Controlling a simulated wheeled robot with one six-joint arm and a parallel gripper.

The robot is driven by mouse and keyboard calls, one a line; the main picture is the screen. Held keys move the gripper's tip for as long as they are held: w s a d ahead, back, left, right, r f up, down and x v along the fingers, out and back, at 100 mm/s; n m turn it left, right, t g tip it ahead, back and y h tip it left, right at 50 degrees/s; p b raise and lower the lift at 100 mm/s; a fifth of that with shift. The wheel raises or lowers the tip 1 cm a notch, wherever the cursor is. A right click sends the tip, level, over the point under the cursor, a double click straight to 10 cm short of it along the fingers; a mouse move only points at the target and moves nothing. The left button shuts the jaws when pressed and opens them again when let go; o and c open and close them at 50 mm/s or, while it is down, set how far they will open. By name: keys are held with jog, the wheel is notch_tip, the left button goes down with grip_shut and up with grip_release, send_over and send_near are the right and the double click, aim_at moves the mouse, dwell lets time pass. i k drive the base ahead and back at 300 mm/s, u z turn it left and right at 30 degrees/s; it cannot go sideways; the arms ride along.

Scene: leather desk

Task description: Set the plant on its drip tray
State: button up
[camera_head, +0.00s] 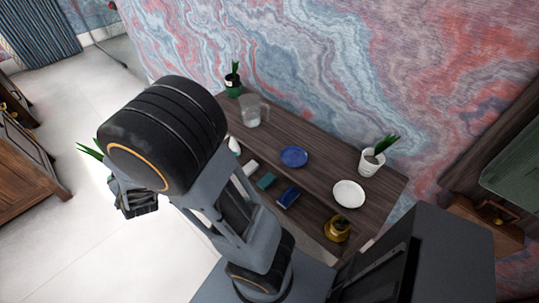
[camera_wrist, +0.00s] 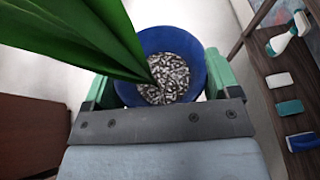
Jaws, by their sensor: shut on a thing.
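My gripper (camera_wrist: 160,85) is shut on the blue pot (camera_wrist: 150,40) of a plant, with one finger on each side. The pot holds grey pebbles and a long green leaf (camera_wrist: 85,35). In the head view my gripper (camera_head: 135,203) hangs over the pale floor, left of the desk. Green leaf tips (camera_head: 90,150) show beside it there, and the pot is hidden behind my arm. A round blue saucer (camera_head: 294,156), similar in colour to the pot, lies empty on the desk. A round white saucer (camera_head: 349,193) lies to its right, also empty.
On the wooden desk (camera_head: 325,172) stand a green potted plant (camera_head: 232,82), a clear jug (camera_head: 251,110) and a white potted plant (camera_head: 372,162). A yellow pot (camera_head: 337,229), a teal block (camera_head: 266,181) and a blue block (camera_head: 288,197) are nearer the front.

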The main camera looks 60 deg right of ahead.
aim_at(294, 157)
jog(key=u, duration=0.15)
jog(key=i, duration=2.25)
jog(key=z, duration=4.45)
jog(key=i, duration=0.5)
jog(key=u, duration=0.1)
